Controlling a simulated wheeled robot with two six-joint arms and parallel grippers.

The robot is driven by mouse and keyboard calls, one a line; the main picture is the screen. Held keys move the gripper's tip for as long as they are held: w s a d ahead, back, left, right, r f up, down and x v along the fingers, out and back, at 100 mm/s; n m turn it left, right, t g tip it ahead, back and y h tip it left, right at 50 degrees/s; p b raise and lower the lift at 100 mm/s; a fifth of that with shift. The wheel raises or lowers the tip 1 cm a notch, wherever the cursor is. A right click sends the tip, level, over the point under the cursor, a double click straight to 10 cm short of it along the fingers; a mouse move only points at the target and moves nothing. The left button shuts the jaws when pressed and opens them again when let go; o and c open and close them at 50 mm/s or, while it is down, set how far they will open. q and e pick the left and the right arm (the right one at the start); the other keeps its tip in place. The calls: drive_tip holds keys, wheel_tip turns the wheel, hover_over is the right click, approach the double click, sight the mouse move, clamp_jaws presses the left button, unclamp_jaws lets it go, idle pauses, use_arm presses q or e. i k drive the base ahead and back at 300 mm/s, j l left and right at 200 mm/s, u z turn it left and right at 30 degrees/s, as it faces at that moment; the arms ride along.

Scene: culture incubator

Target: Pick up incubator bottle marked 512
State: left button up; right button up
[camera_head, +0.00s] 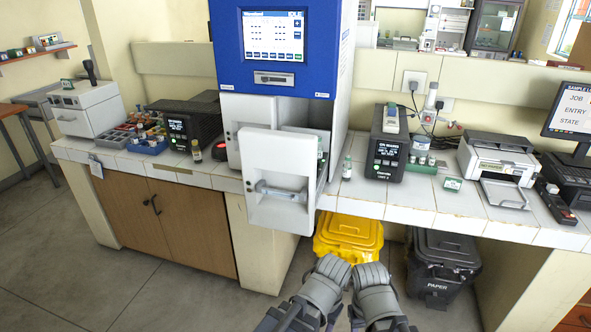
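The incubator (229,67) is a tall blue and white cabinet with a lit screen. Its white lower door (278,160) stands out from the body, with a bar handle (281,191) on its front. The door hides most of the space behind it. A small pale bottle (347,169) with a green cap stands upright on the counter right of the door. Another small bottle (196,150) stands left of the incubator. Their markings are too small to read, so I cannot tell which is 512.
The tiled counter (411,190) holds dark display units (386,146) and (190,124), a blue tray (148,148) of small items, and a printer (500,163). Below stand a yellow bin (348,235) and a black bin (441,262). The floor at the left is clear.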

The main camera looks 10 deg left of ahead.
sight(134, 137)
drive_tip(key=i+j, duration=0.25)
drive_tip(key=j, duration=0.35)
drive_tip(key=i+j+u, duration=0.1)
drive_tip(key=i+j, duration=0.15)
drive_tip(key=j, duration=0.4)
drive_tip(key=i+j, duration=0.3)
drive_tip(key=j, duration=0.3)
drive_tip(key=i+j+u, duration=0.1)
drive_tip(key=i+j, duration=0.2)
drive_tip(key=j, duration=0.25)
drive_tip(key=i+j, duration=0.3)
drive_tip(key=j, duration=0.3)
drive_tip(key=i+j+u, duration=0.1)
drive_tip(key=i+j, duration=0.2)
drive_tip(key=j, duration=0.25)
drive_tip(key=i+j, duration=0.3)
drive_tip(key=j, duration=0.25)
drive_tip(key=i+j+u, duration=0.1)
drive_tip(key=i+j, duration=0.2)
drive_tip(key=j, duration=0.25)
